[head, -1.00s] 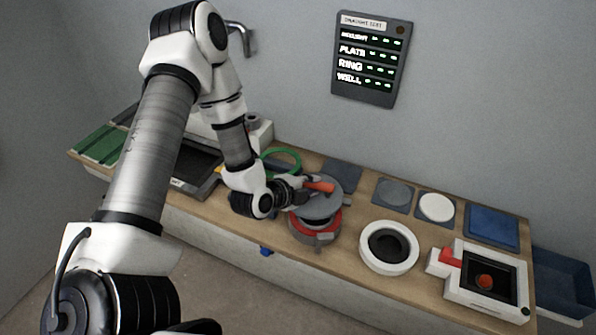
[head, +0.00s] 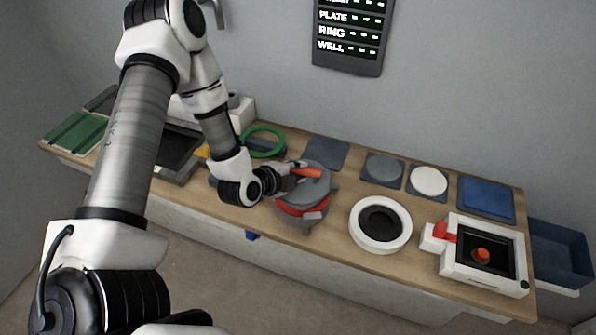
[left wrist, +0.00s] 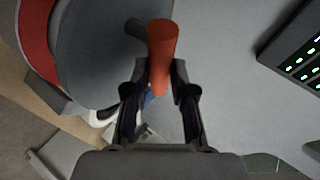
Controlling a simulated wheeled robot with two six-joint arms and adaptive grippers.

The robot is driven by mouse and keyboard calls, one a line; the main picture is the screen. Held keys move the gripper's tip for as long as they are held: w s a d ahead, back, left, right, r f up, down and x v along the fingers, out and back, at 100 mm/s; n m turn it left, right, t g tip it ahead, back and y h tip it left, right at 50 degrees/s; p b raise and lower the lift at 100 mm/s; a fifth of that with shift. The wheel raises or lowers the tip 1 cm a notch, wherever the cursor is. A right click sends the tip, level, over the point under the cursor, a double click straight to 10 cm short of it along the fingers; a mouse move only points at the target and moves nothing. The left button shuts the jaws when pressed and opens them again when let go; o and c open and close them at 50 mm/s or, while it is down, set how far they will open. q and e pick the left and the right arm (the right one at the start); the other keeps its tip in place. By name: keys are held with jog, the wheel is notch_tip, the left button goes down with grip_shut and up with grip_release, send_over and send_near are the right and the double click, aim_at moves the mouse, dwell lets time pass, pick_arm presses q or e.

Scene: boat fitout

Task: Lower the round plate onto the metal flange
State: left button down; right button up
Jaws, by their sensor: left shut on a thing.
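The round plate (head: 314,186) is a grey disc with an orange handle (head: 306,173). My left gripper (head: 289,177) is shut on that handle. The plate is over the metal flange (head: 291,217), a dark grey round base with a red ring (head: 290,207) around its top. Part of the red ring shows below the plate's front edge; whether plate and flange touch, I cannot tell. In the left wrist view the fingers (left wrist: 160,92) hold the handle (left wrist: 163,45), with the plate (left wrist: 95,60) and red ring (left wrist: 38,40) at left. My right gripper is not in view.
A white ring-shaped part (head: 364,238) stands right of the flange. Farther right is a white box (head: 452,262) with a red knob. Grey discs, a white disc (head: 429,181) and a blue mat (head: 487,199) lie behind. A green ring (head: 284,141) is behind my left arm.

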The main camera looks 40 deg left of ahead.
pick_arm(q)
jog(key=shift+s+f+b, duration=0.1)
jog(key=shift+f+b, duration=0.2)
jog(key=shift+f, duration=0.2)
jog(key=shift+f+b, duration=0.5)
jog(key=shift+f, duration=0.35)
jog(key=shift+f+b, duration=0.5)
jog(key=shift+f, duration=0.25)
